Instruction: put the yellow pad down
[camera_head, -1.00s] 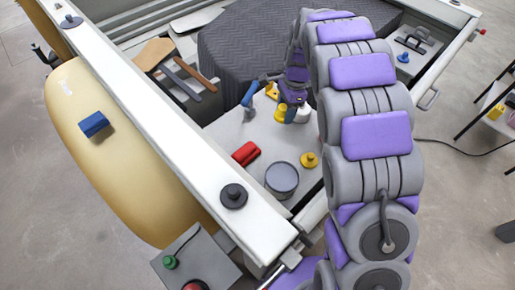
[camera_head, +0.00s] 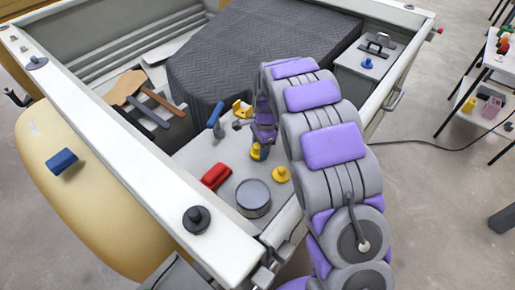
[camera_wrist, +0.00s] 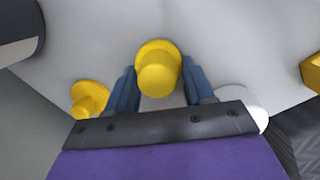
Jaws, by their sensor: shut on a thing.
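A yellow pad with a round knob (camera_wrist: 158,68) is between the blue fingers of my gripper (camera_wrist: 160,88) in the wrist view. My gripper is shut on it. In the head view my gripper (camera_head: 261,140) points down over the grey board, with the yellow pad (camera_head: 257,152) at its tip. I cannot tell whether the pad touches the board. A second yellow knobbed pad (camera_head: 281,174) stands apart on the board, to the right; it also shows in the wrist view (camera_wrist: 90,98).
On the grey board (camera_head: 195,157) are a grey round pot (camera_head: 253,198), a red block (camera_head: 216,176), a blue-handled tool (camera_head: 216,118) and a yellow block (camera_head: 242,108). A white frame rail (camera_head: 150,150) runs along the left. Bare board lies left of my gripper.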

